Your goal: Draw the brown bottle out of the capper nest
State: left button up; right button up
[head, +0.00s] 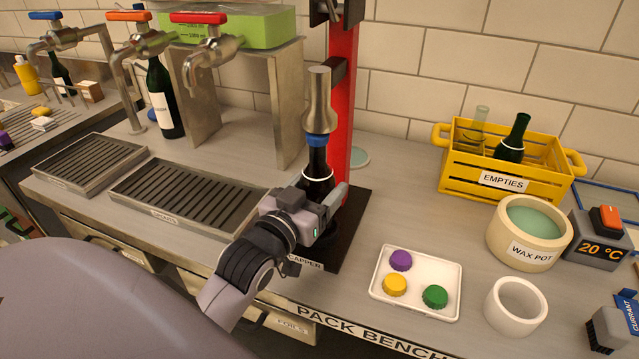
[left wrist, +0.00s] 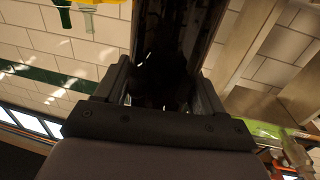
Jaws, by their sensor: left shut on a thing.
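The brown bottle (head: 317,176) stands upright at the capper (head: 342,110), with a blue cap or band at its neck directly under the metal capping bell (head: 319,105). My left gripper (head: 326,206) is shut on the bottle's body, reaching in from the front left. In the left wrist view the dark bottle (left wrist: 170,50) fills the space between the two fingers (left wrist: 165,90). The gripper hides the bottle's lower part, so I cannot tell how it sits in the nest. The capper's dark base (head: 345,240) shows around it. My right gripper is not in view.
The red capper column rises right behind the bottle. A white tray (head: 412,306) with purple, yellow and green caps lies to the right, near a white cup (head: 514,306), the wax pot (head: 501,246) and the yellow empties crate (head: 471,181). Drip trays (head: 183,196) lie to the left.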

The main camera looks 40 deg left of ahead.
pick_arm(q)
jog(key=s+d, duration=0.3)
jog(key=s, duration=0.9)
jog(key=shift+s+r+p, duration=0.15)
jog(key=shift+s+p, duration=0.15)
jog(key=shift+s, duration=0.1)
dwell(0.6)
dwell(0.6)
